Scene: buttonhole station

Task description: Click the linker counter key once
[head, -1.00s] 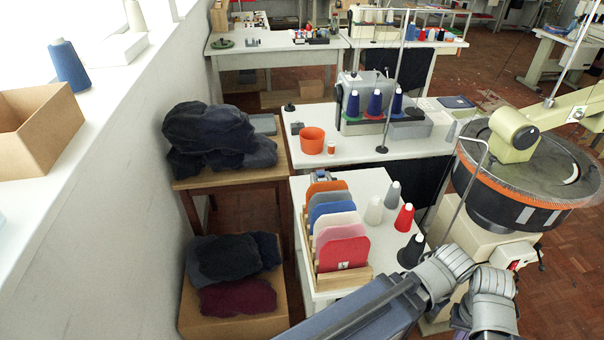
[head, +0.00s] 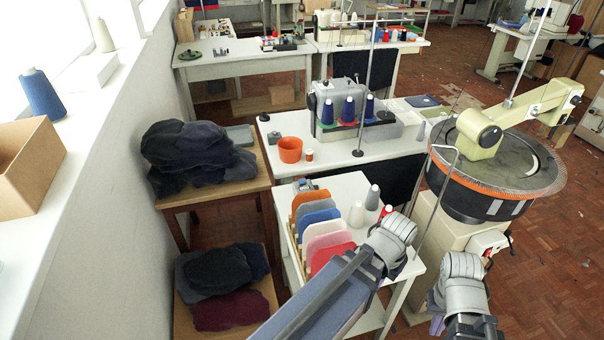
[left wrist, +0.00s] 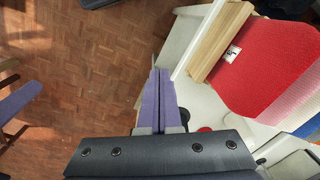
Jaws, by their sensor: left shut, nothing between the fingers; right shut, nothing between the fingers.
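The linker (head: 497,150) is the machine with a round black dial and orange rim at the right of the head view. A small pale box with a red part (head: 488,244) sits on its stand below the dial and looks like the counter; its key is too small to tell. My right gripper (head: 437,324) shows as a bit of purple finger low in the head view, left of and below that box, apart from it. My left gripper's purple fingers (left wrist: 160,78) are shut and empty in the left wrist view, beside the small white table; in the head view they are mostly hidden.
A wooden rack with coloured panels, the front one red (head: 332,256), stands on the small white table (head: 352,187), close to my left arm. Yarn cones (head: 373,197) stand beside it. A bent metal rod (head: 432,185) rises left of the linker. The floor (head: 545,270) at right is clear.

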